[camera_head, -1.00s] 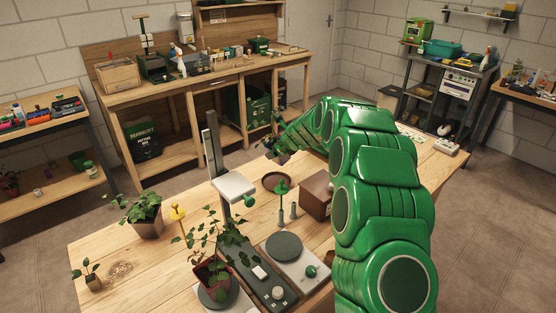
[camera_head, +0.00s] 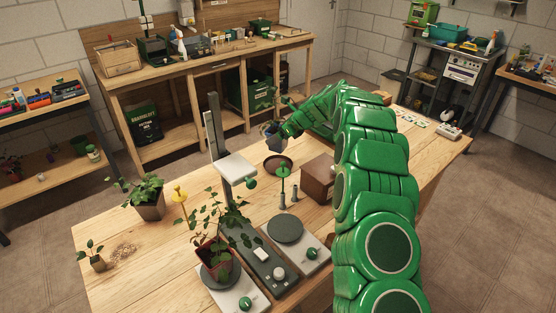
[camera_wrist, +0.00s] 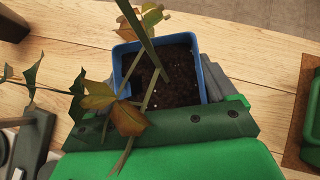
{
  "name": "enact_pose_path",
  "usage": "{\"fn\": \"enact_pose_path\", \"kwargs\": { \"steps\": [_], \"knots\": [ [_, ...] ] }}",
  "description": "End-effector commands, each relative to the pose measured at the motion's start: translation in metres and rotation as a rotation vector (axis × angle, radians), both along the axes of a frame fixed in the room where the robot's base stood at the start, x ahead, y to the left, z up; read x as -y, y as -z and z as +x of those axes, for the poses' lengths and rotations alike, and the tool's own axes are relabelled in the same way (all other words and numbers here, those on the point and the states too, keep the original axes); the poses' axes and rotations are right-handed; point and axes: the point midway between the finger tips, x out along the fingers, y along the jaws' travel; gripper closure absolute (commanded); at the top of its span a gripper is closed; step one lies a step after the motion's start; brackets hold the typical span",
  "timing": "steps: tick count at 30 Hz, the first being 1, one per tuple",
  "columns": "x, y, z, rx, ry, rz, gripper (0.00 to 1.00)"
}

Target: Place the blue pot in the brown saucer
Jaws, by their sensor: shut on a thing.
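The blue pot (camera_head: 273,139) is held in my gripper (camera_head: 283,134) in the head view, just beyond and above the brown saucer (camera_head: 267,164). A gap shows between pot and saucer in the picture; its exact height is hard to tell. The saucer is round, dark and looks empty. In the wrist view the blue pot (camera_wrist: 204,77) is square, filled with dark soil, and carries a plant with green and yellow-brown leaves. My gripper (camera_wrist: 165,95) has grey fingers on both sides of it. The pot's underside is hidden there.
A brown box (camera_head: 318,180) and small grey bottles stand right of the saucer. A green knobbed stand (camera_head: 283,172) is close in front of it, and a column with a white platform (camera_head: 236,167) is at left. Potted plants and scales fill the near table.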

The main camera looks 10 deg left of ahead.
Motion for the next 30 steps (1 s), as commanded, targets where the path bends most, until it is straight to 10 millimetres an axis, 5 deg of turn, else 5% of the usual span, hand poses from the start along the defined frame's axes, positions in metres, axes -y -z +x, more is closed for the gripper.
{"fn": "enact_pose_path", "kwargs": {
  "steps": [6,21,30],
  "knots": [
    [0.0,0.036,-0.001,-0.002,-0.001,0.0,0.59],
    [0.0,0.08,0.0,0.0,0.001,-0.001,0.59],
    [0.0,0.086,0.0,0.002,0.001,-0.001,0.59]
  ]
}}
